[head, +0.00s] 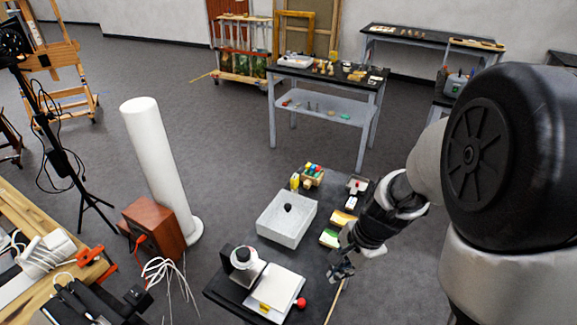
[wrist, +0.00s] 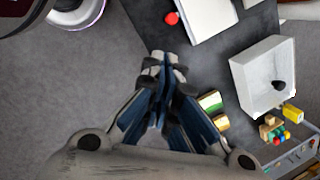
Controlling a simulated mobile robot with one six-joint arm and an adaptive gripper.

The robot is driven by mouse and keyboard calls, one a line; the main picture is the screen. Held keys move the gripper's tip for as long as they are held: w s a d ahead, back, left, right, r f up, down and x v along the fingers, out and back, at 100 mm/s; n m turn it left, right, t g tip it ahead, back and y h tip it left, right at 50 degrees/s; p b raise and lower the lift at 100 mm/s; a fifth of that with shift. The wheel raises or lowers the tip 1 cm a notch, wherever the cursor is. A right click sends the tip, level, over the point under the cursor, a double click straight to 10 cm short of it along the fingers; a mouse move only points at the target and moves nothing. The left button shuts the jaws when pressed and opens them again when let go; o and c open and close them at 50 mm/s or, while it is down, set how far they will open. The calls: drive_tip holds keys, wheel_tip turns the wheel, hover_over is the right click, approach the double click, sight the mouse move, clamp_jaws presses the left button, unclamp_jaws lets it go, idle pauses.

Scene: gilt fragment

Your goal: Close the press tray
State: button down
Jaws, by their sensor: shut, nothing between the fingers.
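In the wrist view the white tray (wrist: 208,16) and red knob (wrist: 171,18) show at the top. My gripper (head: 340,272) is shut and empty, by the table's right edge, up and right of the knob. In the wrist view its fingertips (wrist: 160,62) are below the knob, apart from it.
A white open box (head: 284,228) with a dark round thing inside stands on the dark table behind the press. Green and yellow blocks (head: 329,238) lie near the right edge. A wooden rack with coloured pieces (head: 312,174) is at the far end. Bare tabletop lies between box and tray.

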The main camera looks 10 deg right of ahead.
drive_tip(key=f+m+b, duration=0.1)
drive_tip(key=f, duration=0.4)
drive_tip(key=f+m+b, duration=0.1)
drive_tip(key=f+m, duration=0.1)
drive_tip(key=f, duration=0.4)
drive_tip(key=w+f+m+b, duration=0.1)
drive_tip(key=f+b, duration=0.1)
drive_tip(key=f, duration=0.4)
drive_tip(key=shift+w+d+f+m+g, duration=0.1)
drive_tip(key=shift+d+f+m+g, duration=0.05)
drive_tip(key=shift+d+m+g, duration=0.2)
drive_tip(key=a, duration=0.3)
drive_tip(key=shift+w+a+r, duration=0.2)
drive_tip(key=shift+w+a, duration=0.05)
drive_tip(key=shift+w, duration=0.05)
drive_tip(key=shift+w+a, duration=0.1)
drive_tip(key=shift+a, duration=0.25)
